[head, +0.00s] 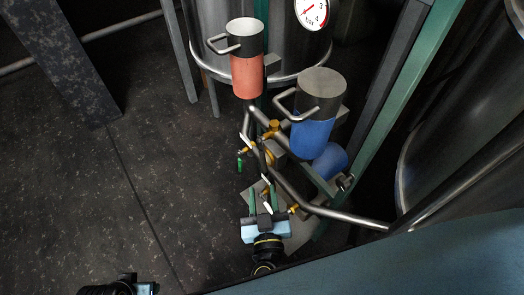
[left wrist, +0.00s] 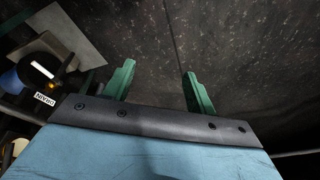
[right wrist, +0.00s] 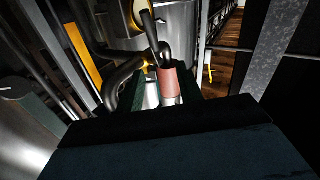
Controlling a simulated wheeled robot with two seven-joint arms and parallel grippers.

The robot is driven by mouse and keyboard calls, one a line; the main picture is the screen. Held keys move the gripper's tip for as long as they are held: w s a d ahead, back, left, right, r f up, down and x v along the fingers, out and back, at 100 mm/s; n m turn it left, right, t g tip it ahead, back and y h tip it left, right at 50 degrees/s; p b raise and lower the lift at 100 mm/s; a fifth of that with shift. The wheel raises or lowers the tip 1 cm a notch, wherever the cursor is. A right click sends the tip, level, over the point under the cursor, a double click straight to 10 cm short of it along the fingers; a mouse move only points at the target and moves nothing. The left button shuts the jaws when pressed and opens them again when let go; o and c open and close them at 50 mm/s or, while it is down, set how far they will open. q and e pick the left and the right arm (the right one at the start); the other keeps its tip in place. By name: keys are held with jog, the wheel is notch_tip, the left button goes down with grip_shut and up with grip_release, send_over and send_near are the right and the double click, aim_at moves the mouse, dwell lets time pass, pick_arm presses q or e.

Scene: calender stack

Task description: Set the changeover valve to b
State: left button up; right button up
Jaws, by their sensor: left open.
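Two canisters, one red (head: 247,75) and one blue (head: 312,135), each with a metal top and handle, stand among pipes with yellow fittings. A black lever (right wrist: 152,35), apparently the changeover valve's handle, shows beside a yellow part in the right wrist view. The red canister (right wrist: 171,85) is below it there. My left gripper (left wrist: 158,68) is open and empty over dark floor.
A steel tank with a gauge (head: 313,10) stands behind the canisters. A green post (head: 395,105) and a large tank (head: 455,150) are at right. A steel pipe (head: 345,216) runs beside my right gripper. The floor (head: 90,185) at left is clear.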

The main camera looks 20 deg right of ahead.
aim_at(262, 157)
jog(key=shift+h, duration=0.3)
jog(key=b+x, duration=0.1)
jog(key=x, duration=0.3)
jog(key=b+x, duration=0.1)
jog(key=x, duration=0.3)
jog(key=b+x, duration=0.1)
jog(key=x, duration=0.3)
jog(key=shift+s+d+f, duration=0.1)
jog(key=shift+d+f, duration=0.1)
jog(key=shift+d, duration=0.1)
pick_arm(q)
notch_tip(262, 157, up, 9)
jog(key=s+d, duration=0.1)
jog(key=d, duration=0.1)
jog(key=shift+s+d+t+h+b, duration=0.15)
jog(key=shift+d+t+h+b, duration=0.15)
jog(key=shift+d+b, duration=0.05)
pick_arm(e)
jog(key=shift+w+d, duration=0.15)
jog(key=shift+w, duration=0.4)
jog(key=shift+c, duration=0.2)
grip_shut()
